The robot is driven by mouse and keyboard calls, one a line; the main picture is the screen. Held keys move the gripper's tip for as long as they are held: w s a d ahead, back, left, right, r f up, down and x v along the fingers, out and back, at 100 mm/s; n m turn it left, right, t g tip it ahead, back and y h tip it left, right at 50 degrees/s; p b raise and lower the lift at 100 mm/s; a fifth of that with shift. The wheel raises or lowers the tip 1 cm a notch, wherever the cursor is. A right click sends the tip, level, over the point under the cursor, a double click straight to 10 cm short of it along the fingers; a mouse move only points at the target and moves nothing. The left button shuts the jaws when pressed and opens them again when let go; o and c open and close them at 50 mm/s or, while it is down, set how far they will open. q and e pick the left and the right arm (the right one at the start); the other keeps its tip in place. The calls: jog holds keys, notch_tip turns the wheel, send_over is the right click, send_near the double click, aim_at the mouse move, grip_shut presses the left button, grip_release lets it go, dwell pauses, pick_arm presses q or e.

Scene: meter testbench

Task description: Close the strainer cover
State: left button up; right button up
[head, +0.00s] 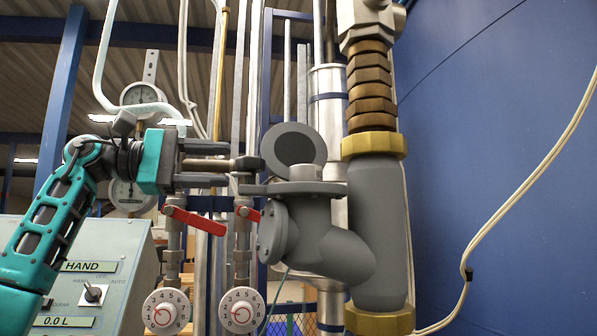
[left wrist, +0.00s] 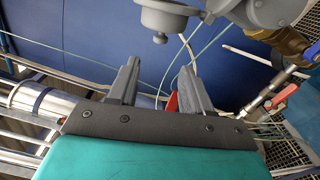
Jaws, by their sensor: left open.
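The grey strainer (head: 335,250) is a Y-shaped body joined to a vertical grey pipe in the head view. Its round dark grey cover (head: 293,146) stands raised and tilted above the flat flange (head: 290,189), so the cover is open. My left gripper (head: 228,164) reaches in from the left with its fingers pointing right, just left of the cover. It is open, with a visible gap between the fingers, which also show in the left wrist view (left wrist: 160,72). Grey metal parts (left wrist: 165,15) appear beyond the fingertips there. My right gripper is not in view.
Two red-handled valves (head: 194,220) and white numbered dials (head: 166,312) sit below my left gripper. A control box (head: 95,255) stands at lower left. Gauges (head: 142,95) and pipes are behind. A blue wall (head: 500,150) with a loose cable fills the right.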

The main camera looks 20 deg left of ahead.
aim_at(291, 159)
pick_arm(q)
jog(key=p+x, duration=0.1)
jog(key=x, duration=1.1)
jog(key=shift+w+d, duration=0.1)
jog(key=shift+d, duration=0.25)
jog(key=shift+c, duration=0.4)
grip_shut()
